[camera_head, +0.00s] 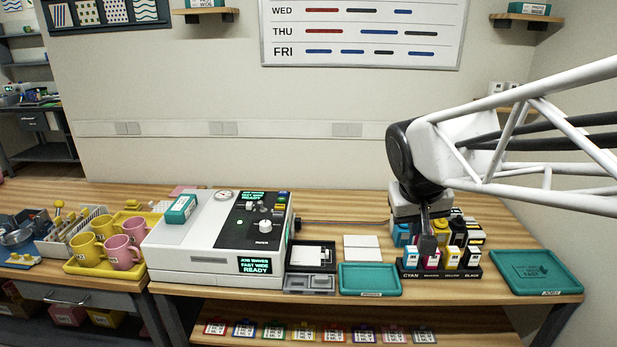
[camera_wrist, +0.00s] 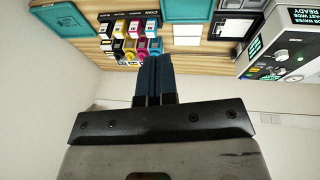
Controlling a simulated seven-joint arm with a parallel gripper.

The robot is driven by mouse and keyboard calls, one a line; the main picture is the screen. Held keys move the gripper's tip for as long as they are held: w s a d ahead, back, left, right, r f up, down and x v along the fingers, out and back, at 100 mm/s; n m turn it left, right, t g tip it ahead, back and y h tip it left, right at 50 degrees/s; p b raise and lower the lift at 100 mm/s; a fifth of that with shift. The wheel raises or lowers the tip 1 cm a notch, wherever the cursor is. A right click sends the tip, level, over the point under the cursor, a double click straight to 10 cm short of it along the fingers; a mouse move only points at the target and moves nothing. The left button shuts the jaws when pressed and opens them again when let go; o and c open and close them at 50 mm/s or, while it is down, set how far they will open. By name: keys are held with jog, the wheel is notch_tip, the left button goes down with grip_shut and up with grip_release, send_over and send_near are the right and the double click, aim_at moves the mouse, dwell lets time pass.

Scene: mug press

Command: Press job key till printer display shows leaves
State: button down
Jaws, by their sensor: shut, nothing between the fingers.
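The printer (camera_head: 190,248) is a white machine with a black control panel (camera_head: 240,224) on the middle table. Its front display (camera_head: 255,265) reads "JOB WAVES FAST WIDE READY" in green. A second lit display (camera_head: 253,197) is at the back of the panel. Several small coloured keys (camera_head: 280,207) line the panel's right side, near a white knob (camera_head: 265,226); I cannot read which is the job key. The front display also shows in the wrist view (camera_wrist: 305,17). My gripper (camera_head: 427,243) is shut and empty, over the ink cartridges, well right of the printer.
Ink cartridges (camera_head: 472,257) stand in a black rack below my gripper. A teal tray (camera_head: 370,279) and white cards (camera_head: 361,248) lie between them and the printer. Another teal tray (camera_head: 535,271) is at right. Mugs (camera_head: 122,253) stand left of the printer, which carries a teal box (camera_head: 181,208).

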jog(key=w+a+r+n+t+h, duration=0.1)
jog(key=w+a, duration=0.1)
jog(key=w, duration=0.5)
jog(key=w+a, duration=0.3)
jog(key=w, duration=0.5)
jog(key=n+t, duration=0.4)
send_over(281, 192)
notch_tip(281, 192, down, 11)
jog(key=shift+s+f, duration=0.1)
jog(key=shift+d+f, duration=0.1)
jog(key=shift+f, duration=4.3)
